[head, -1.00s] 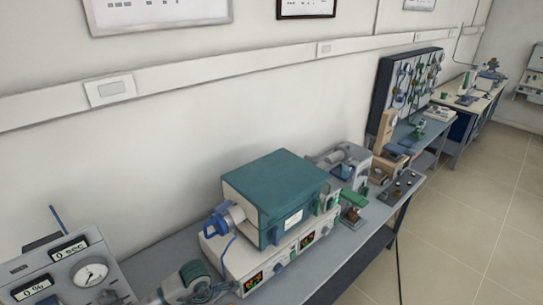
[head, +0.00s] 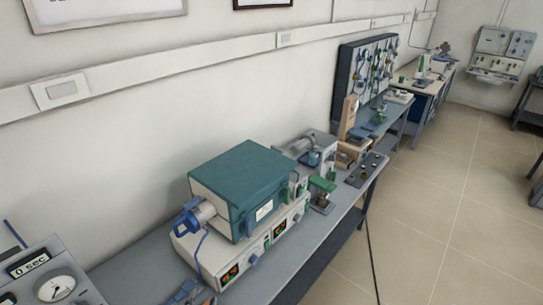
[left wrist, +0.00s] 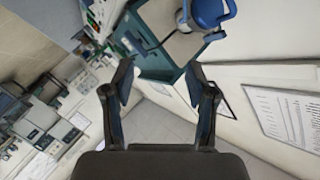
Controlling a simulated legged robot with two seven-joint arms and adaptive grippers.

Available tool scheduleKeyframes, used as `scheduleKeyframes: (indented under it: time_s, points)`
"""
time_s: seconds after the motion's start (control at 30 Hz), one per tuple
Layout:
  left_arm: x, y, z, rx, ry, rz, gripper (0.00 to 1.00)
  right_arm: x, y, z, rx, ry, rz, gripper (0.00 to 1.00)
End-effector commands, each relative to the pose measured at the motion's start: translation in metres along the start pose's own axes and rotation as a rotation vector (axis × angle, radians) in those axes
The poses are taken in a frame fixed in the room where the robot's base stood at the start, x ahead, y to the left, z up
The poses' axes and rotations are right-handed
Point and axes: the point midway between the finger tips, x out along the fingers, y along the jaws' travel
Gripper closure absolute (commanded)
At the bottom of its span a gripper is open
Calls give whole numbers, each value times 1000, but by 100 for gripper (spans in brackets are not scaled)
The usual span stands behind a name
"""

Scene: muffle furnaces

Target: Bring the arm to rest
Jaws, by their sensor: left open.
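My left gripper (left wrist: 160,74) shows in the left wrist view with its two dark fingers spread apart and nothing between them. In the head view only a small part of it (head: 188,292) shows at the bottom edge, in front of the furnace base. The muffle furnace (head: 238,180), a teal box with a blue-handled port (head: 192,216), sits on a white control unit (head: 218,262) with lit displays. The furnace also shows beyond the fingers in the left wrist view (left wrist: 165,62). My right gripper is not in view.
The grey bench (head: 135,268) runs along the wall. A meter box (head: 50,280) stands at the lower left. A small green device (head: 322,190) and other instruments stand beyond the furnace. A dark tool board (head: 366,80) stands farther back. The tiled floor (head: 440,220) at right is clear.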

Motion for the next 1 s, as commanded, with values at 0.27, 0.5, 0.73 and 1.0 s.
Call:
scheduleKeyframes:
  time_s: [0.27,0.5,0.73,1.0]
  points:
    - [-90,77,125,-335,-631,281,43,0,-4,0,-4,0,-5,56]
    - [-174,119,164,-475,-964,474,43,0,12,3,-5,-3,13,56]
    - [-162,169,218,-483,-1036,518,43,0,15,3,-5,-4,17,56]
    - [-151,251,309,-466,-1079,541,43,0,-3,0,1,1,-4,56]
